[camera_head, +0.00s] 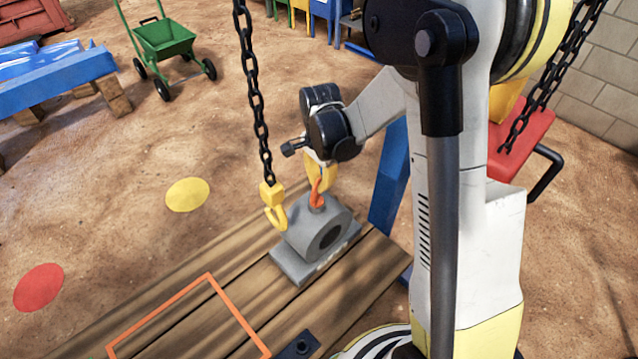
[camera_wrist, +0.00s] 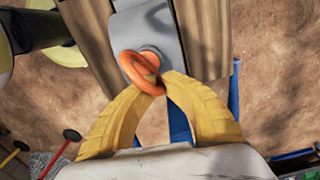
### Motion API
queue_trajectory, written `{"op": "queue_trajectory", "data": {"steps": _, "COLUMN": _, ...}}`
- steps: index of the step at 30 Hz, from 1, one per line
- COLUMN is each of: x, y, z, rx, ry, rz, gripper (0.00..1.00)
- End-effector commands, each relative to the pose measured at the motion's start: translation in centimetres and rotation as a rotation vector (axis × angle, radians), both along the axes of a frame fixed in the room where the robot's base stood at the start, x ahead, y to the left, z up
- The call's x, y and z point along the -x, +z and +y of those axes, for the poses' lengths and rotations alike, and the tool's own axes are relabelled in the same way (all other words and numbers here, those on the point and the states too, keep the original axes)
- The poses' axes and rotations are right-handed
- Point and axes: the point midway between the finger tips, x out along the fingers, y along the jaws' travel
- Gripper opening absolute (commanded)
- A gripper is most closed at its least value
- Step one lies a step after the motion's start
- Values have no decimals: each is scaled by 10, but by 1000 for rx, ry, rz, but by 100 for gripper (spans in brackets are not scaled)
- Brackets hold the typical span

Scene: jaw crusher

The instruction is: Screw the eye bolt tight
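The orange eye bolt (camera_head: 317,192) stands upright on top of a grey bearing block (camera_head: 300,238) with a round bore. My gripper (camera_head: 320,172) reaches it from above and behind. In the wrist view the eye bolt's orange ring (camera_wrist: 133,62) is tilted in the picture, and the two yellow fingertips of my gripper (camera_wrist: 154,88) close together on its near edge. The ring covers part of the tips. Whether the bolt's collar is flush with the block is too small to tell.
A yellow hook (camera_head: 274,207) on a black chain (camera_head: 254,85) hangs just left of the block. The block stands on wooden planks (camera_head: 190,310) with an orange outlined rectangle (camera_head: 157,309). A blue post (camera_head: 388,185) is close behind on the right.

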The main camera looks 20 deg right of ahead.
Motion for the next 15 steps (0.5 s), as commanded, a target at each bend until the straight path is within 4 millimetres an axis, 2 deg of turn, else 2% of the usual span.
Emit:
{"op": "queue_trajectory", "data": {"steps": 3, "x": 2, "y": -1, "z": -2, "rx": 1, "ry": -56, "rz": 0, "gripper": 0}}
{"op": "queue_trajectory", "data": {"steps": 10, "x": 8, "y": -2, "z": -7, "rx": 1, "ry": -365, "rz": 1, "gripper": 0}}
{"op": "queue_trajectory", "data": {"steps": 15, "x": 9, "y": -1, "z": -7, "rx": 1, "ry": -421, "rz": 1, "gripper": 0}}
